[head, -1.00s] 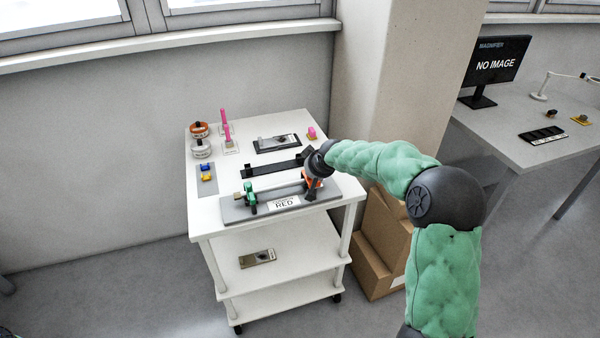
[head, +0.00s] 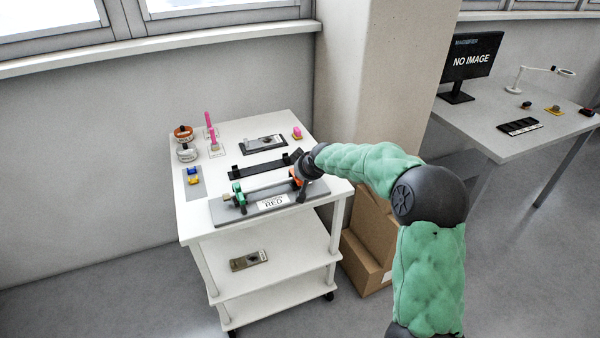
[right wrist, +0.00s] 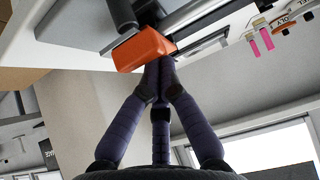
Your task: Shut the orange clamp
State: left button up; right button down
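The orange clamp (head: 295,175) is at the right end of a grey fixture plate labelled RED (head: 225,216) on the white cart. My right gripper (head: 297,165) is at the clamp and partly hides it in the head view. In the right wrist view the clamp shows as an orange block (right wrist: 145,49) right by the fingertips of my right gripper (right wrist: 160,72). The fingers come together at their tips, with nothing clearly between them. They look in contact with the block's lower edge. Whether the clamp is fully closed cannot be told. My left gripper is out of view.
A green clamp (head: 239,194) stands at the plate's left end, with a rod (head: 268,187) running toward the orange one. Behind lies a black rail (head: 262,168). The cart (head: 196,225) also bears pink pegs, round containers and small blocks. Cardboard boxes (head: 365,252) stand right of the cart.

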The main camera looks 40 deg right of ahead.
jog(key=shift+a+r+p, duration=0.1)
jog(key=shift+r+p, duration=0.05)
jog(key=shift+p, duration=0.2)
jog(key=r, duration=0.1)
jog(key=r+p, duration=0.2)
jog(key=r, duration=0.1)
jog(key=shift+s, duration=0.25)
jog(key=s+a+f, duration=0.2)
jog(key=s+f, duration=0.1)
jog(key=s, duration=0.5)
jog(key=shift+s+f+p, duration=0.3)
jog(key=shift+s+p, duration=0.05)
jog(key=s+a+f+g+y, duration=0.2)
jog(key=a+f, duration=0.7)
jog(key=f, duration=0.1)
jog(key=s+a+f+g+y, duration=0.1)
jog(key=s+a+f+y, duration=0.1)
jog(key=a+f, duration=0.8)
jog(key=s+a+f+g+y, duration=0.1)
jog(key=s+a+f+g, duration=0.1)
jog(key=s+a+f, duration=0.5)
jog(key=s+a+f+g+y, duration=0.1)
jog(key=s+a+f+g, duration=0.2)
jog(key=s, duration=0.9)
jog(key=a+f, duration=0.3)
jog(key=a, duration=0.2)
jog(key=shift+f, duration=0.4)
